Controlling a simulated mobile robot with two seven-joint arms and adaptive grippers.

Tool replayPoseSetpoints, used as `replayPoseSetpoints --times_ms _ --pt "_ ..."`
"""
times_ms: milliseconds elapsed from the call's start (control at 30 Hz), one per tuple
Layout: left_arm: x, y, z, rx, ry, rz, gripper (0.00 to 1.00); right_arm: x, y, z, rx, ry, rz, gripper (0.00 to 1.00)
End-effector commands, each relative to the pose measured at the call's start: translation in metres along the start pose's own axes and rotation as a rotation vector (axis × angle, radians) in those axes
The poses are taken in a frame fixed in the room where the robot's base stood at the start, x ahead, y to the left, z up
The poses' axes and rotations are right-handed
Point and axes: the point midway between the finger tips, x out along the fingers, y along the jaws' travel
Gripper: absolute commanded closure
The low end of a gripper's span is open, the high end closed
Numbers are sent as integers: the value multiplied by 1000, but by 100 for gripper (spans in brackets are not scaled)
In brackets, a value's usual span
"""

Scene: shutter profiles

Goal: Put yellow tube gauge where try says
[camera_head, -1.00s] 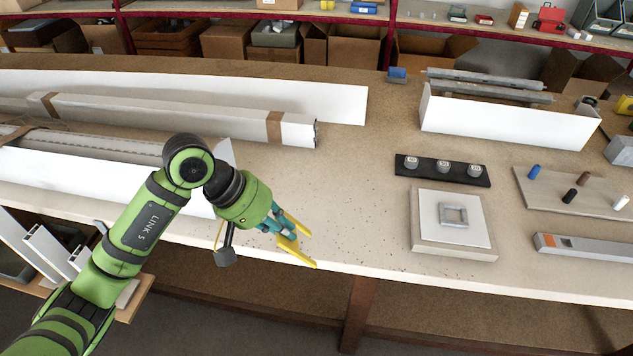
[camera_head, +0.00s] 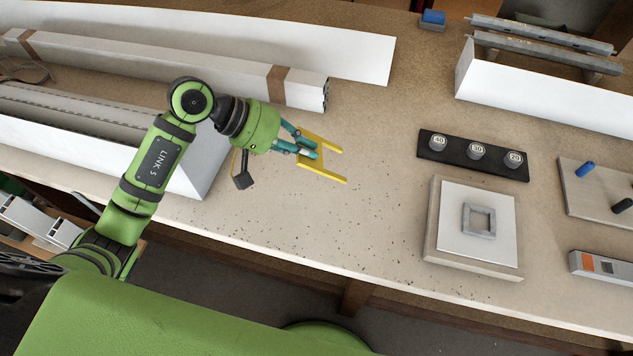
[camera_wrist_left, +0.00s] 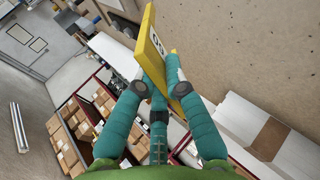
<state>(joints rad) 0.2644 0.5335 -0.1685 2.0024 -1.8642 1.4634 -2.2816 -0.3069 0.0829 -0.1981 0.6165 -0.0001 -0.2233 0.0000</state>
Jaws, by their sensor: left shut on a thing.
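My left gripper (camera_head: 307,149) is shut on the yellow tube gauge (camera_head: 324,172), a flat fork shape with two prongs pointing right. It is above the bench, left of the square board. In the left wrist view, the gauge (camera_wrist_left: 149,45) sits between the teal fingers (camera_wrist_left: 158,88), with dark marking on its face that I cannot read. A black strip (camera_head: 458,155) bears several grey round pieces marked 40, 30 and 20. Below it, a white plate on a beige board (camera_head: 434,238) carries a grey square tube piece (camera_head: 479,221). My right gripper is not in view.
Long wrapped profiles (camera_head: 180,75) and a white tray (camera_head: 200,170) lie at the left. A white box with grey rails (camera_head: 540,95) stands at the back right. A board with small pegs (camera_head: 590,205) and a grey bar (camera_head: 600,267) are at the right. The middle bench is clear.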

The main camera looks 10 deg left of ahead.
Motion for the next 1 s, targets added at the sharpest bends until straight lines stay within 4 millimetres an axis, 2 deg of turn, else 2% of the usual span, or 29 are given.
replayPoseSetpoints --times_ms 100,300,400,633,1000 --pt "14 -16 0 -6 -1 2 100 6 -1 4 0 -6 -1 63" --pt "33 -38 0 -4 -1 3 100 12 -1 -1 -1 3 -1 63" --pt "42 -50 -1 3 2 -1 100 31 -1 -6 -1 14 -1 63" --pt "50 -59 -1 1 2 -1 100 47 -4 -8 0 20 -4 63" --pt "50 -59 0 0 1 0 100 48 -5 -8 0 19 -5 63"
